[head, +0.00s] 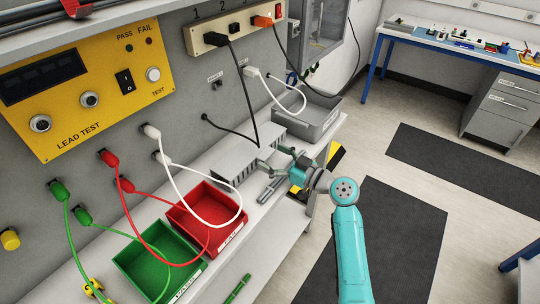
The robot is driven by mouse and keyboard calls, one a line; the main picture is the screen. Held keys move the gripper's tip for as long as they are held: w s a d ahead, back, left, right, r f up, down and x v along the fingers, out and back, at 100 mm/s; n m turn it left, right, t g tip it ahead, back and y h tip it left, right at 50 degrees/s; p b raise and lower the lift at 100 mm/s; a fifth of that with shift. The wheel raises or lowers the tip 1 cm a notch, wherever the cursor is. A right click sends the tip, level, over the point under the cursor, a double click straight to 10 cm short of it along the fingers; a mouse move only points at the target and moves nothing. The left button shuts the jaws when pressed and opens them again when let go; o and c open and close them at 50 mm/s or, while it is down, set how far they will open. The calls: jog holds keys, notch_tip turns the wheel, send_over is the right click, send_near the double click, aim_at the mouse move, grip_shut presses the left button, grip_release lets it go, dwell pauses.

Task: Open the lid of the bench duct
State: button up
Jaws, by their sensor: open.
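The bench duct (228,160) is a long grey box with a slotted front side, lying along the bench at the foot of the grey panel. Its flat grey top appears to be the lid, and it looks closed on the duct. My gripper (270,160) is open, with its fingers at the right part of the duct's front edge. I cannot tell whether the fingers touch the lid. The gripper hides part of the duct's right front.
A red bin (208,203) and a green bin (128,262) stand left of the duct, and a grey bin (313,117) beyond it. Grey rods (276,188) lie near the bench edge. Cables hang from a power strip (230,27). Open floor lies right.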

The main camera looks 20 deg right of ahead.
jog(key=shift+w+a, duration=0.4)
jog(key=shift+w, duration=0.1)
grip_shut()
